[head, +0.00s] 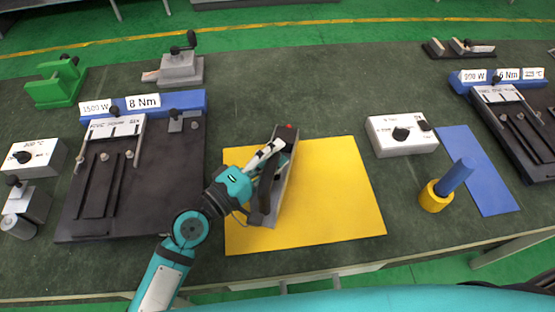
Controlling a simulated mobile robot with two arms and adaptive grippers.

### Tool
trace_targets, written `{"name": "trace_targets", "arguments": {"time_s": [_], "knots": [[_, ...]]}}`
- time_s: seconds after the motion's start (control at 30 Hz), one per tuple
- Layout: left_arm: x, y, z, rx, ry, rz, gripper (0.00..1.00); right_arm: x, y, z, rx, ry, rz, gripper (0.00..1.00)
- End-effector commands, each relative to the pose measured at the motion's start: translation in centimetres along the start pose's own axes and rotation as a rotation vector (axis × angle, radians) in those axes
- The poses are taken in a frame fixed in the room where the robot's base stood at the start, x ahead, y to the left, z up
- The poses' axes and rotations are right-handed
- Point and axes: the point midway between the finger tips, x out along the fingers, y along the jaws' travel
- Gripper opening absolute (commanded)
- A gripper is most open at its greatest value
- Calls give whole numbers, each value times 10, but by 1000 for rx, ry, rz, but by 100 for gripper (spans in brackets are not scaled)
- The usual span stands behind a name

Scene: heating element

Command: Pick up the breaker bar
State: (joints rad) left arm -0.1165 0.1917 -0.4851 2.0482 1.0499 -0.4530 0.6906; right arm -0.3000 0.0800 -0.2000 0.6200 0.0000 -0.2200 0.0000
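A long grey holder (285,187) lies on the yellow mat (335,195), with a dark, bar-like piece (265,188) along it. This may be the breaker bar, but I cannot tell for sure. My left gripper (278,145) reaches over the upper part of the holder, close to its dark end with a red spot (289,127). The gripper and wrist hide part of the holder and dark piece. I cannot tell whether the fingers are open or touch anything. My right gripper is not in view.
A black fixture plate (165,190) lies left of the yellow mat. A white control box (402,137) stands right of it. The green table is clear behind the yellow mat.

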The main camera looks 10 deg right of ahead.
Motion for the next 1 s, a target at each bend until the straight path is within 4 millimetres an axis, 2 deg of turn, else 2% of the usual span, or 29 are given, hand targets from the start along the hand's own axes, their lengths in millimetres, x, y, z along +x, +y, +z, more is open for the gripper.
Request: {"name": "trace_targets", "arguments": {"time_s": [0.03, 0.2, 0.23, 0.77, 0.87, 1.0], "knots": [[0, 0, 0, 0, 0, 0, 23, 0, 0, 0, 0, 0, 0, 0], [0, 0, 0, 0, 0, 0, 1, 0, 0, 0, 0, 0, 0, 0], [0, 0, 0, 0, 0, -1, 0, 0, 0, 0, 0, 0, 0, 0], [0, 3, 0, 1, 1, 3, 0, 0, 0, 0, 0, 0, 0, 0], [0, 14, 0, 2, 0, 9, 0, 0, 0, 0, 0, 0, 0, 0], [0, 41, 0, 3, 1, 12, 0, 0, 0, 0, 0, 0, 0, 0]]}}
